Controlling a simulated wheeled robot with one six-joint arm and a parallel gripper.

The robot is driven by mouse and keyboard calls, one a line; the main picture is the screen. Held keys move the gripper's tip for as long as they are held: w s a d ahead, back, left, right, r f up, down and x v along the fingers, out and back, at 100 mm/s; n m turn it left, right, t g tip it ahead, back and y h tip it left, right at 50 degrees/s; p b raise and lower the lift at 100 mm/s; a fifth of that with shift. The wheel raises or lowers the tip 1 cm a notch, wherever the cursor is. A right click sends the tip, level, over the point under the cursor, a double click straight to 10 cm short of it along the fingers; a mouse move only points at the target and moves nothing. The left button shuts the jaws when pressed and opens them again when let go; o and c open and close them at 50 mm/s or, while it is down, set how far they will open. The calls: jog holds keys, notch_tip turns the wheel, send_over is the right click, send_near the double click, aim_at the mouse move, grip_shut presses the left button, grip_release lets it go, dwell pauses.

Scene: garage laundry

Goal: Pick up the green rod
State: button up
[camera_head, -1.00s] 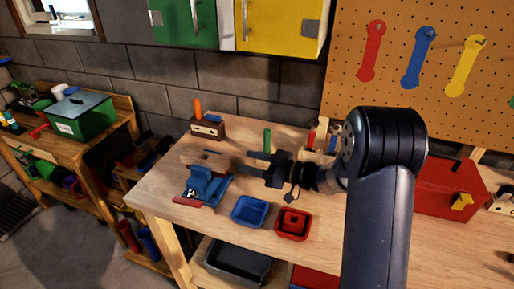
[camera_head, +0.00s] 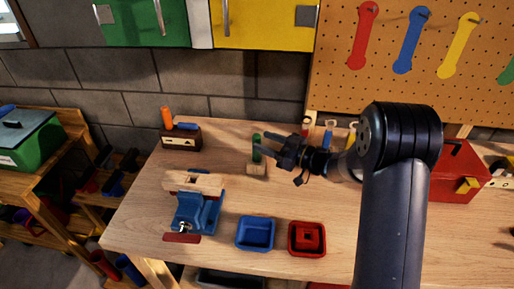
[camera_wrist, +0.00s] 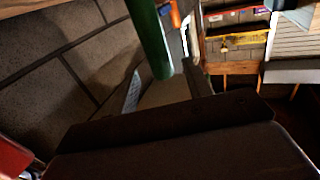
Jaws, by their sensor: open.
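The green rod (camera_head: 256,146) stands upright in a small wooden block (camera_head: 257,169) on the workbench, near the wall. My gripper (camera_head: 268,148) is open at the rod, with its fingers pointing left; one finger crosses in front of the rod in the head view. In the wrist view the green rod (camera_wrist: 149,38) is large and tilted in the picture, just beyond the open fingers (camera_wrist: 162,88). I cannot tell whether the fingers touch it. The rod's lower part is partly hidden by the gripper in the head view.
A wooden block with an orange rod (camera_head: 180,140) stands to the left. A blue vise (camera_head: 197,212), a blue tray (camera_head: 255,233) and a red tray (camera_head: 307,239) lie nearer the front edge. A red toolbox (camera_head: 456,172) is at the right. Bench between them is clear.

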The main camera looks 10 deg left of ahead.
aim_at(260, 140)
jog(key=p+x, duration=0.1)
jog(key=x, duration=0.2)
jog(key=shift+a+r, duration=0.1)
jog(key=shift+a, duration=0.3)
grip_shut()
